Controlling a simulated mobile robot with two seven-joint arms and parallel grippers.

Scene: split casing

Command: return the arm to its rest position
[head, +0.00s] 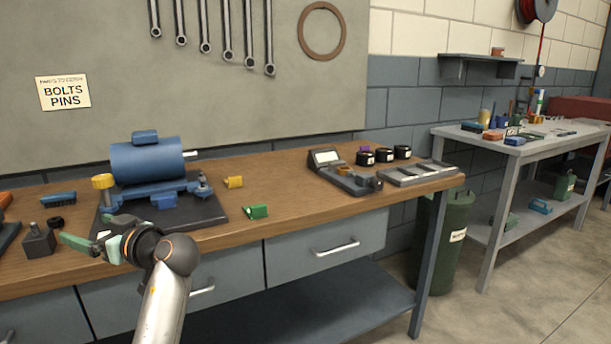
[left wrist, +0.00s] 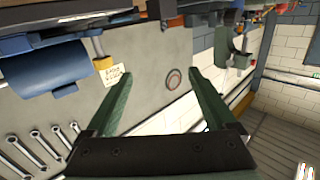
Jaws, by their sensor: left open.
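My left gripper (head: 92,243) is at the front left of the wooden workbench (head: 290,180), in front of the blue motor casing (head: 147,160). Its green fingers also show in the left wrist view (left wrist: 160,92), spread apart with nothing between them. In the left wrist view the scene is turned over, and the blue casing (left wrist: 45,75) lies to the left beyond the fingers. In the head view the casing sits on a dark base plate, with a yellow knob (head: 103,181) at its left end. My right gripper is in neither view.
A yellow block (head: 235,182) and a green block (head: 255,211) lie right of the casing. A dark block with a peg (head: 38,240) stands near the gripper. A grey scale-like device (head: 345,178), black round containers (head: 384,155) and a tray (head: 418,172) are at the bench's right.

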